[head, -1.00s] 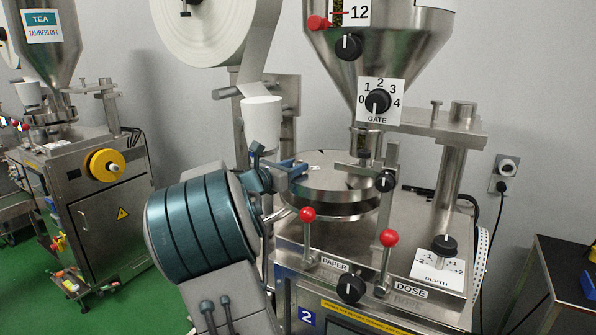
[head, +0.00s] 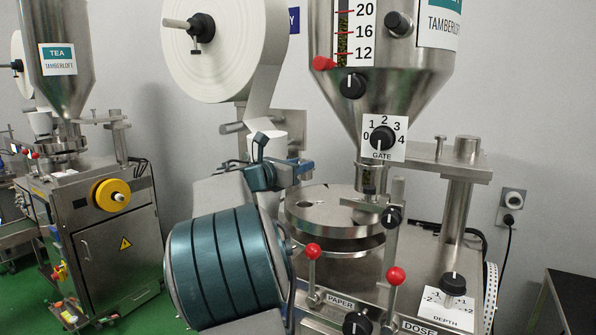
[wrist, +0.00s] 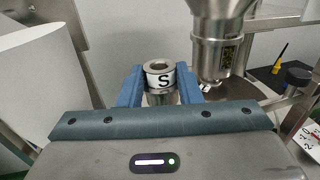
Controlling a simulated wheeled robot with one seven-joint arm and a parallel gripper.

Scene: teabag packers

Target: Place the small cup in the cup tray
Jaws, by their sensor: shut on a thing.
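My gripper (wrist: 161,77) is shut on the small cup (wrist: 160,80), a metal cup with a white band marked "S". In the wrist view the cup is upright between the two blue fingers, its open rim facing up. In the head view my gripper (head: 287,172) is above and left of the round metal disc (head: 330,232) of the nearer machine. I cannot make out the cup there. No cup tray can be made out in either view.
The funnel hopper (head: 385,80) and its outlet stand right of my gripper. The paper roll (head: 222,40) hangs behind on the left. Red-knobbed levers (head: 396,277) stand in front of the disc. A dark table (head: 575,290) is at the lower right.

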